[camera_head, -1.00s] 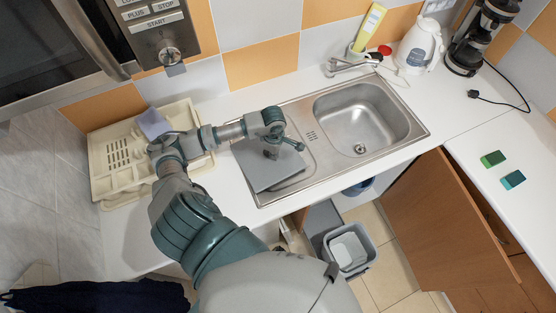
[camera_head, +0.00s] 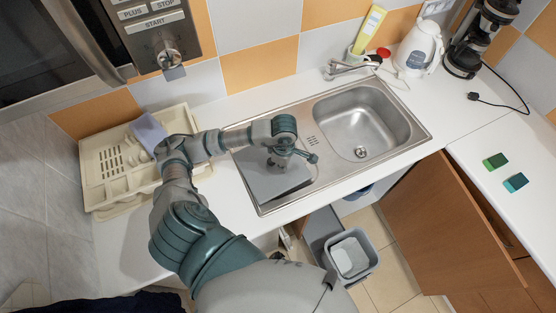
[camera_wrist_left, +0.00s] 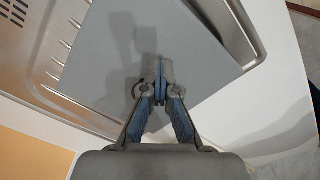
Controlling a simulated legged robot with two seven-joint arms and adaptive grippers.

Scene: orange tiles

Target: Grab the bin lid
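The bin lid appears to be a flat grey square panel (camera_head: 265,184), lying on the steel drainboard left of the sink bowl. It also fills the upper middle of the left wrist view (camera_wrist_left: 205,75). My left gripper (camera_head: 278,163) is over the lid, pointing down. In the left wrist view its blue-padded fingers (camera_wrist_left: 160,85) are together, with no clear gap between the tips. I see nothing clearly held, and I cannot tell whether the tips touch the lid. A grey bin (camera_head: 351,256) stands open on the floor below the counter. My right gripper is not in view.
The sink bowl (camera_head: 360,125) is empty, with a faucet (camera_head: 350,68) behind it. A cream dish tray (camera_head: 105,195) holds a purple item (camera_head: 150,130) at left. A kettle (camera_head: 420,48), a coffee maker (camera_head: 490,40) and two sponges (camera_head: 505,171) are at right. A cupboard door (camera_head: 440,235) hangs open.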

